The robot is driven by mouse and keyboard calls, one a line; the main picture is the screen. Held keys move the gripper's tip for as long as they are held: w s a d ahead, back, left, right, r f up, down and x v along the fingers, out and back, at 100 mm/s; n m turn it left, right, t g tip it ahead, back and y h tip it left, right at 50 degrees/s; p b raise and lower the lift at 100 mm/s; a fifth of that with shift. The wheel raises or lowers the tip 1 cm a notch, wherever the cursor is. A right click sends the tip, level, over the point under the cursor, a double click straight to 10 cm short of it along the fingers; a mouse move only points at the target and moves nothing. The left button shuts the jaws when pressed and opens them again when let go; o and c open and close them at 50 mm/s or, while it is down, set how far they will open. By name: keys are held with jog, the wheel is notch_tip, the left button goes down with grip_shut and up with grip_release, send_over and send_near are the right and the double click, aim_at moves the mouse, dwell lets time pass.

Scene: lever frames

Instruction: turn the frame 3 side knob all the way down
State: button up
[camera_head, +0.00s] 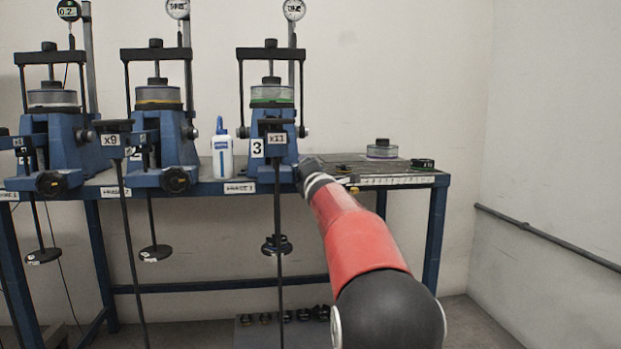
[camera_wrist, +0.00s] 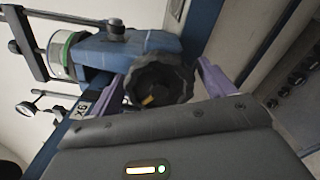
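Frame 3 (camera_head: 270,95) is the blue lever frame at the right of the row, with a number 3 plate (camera_head: 257,148). In the wrist view, its black, lobed side knob (camera_wrist: 160,82) faces me, with a small yellow mark low on its face. My gripper (camera_wrist: 164,70) has its two purple-grey fingers spread, one on each side of the knob. Whether either finger touches the knob is hard to tell. In the head view my gripper (camera_head: 312,172) is at the right side of frame 3's base and hides the knob.
A white bottle (camera_head: 222,152) stands left of frame 3. A clear ring cell (camera_head: 381,149) sits on the bench right of my arm. Hanging weights (camera_head: 277,245) are below frame 3.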

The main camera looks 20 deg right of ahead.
jog(key=shift+s, duration=0.1)
jog(key=b+v, duration=0.2)
jog(key=v, duration=0.4)
jog(key=shift+a, duration=0.2)
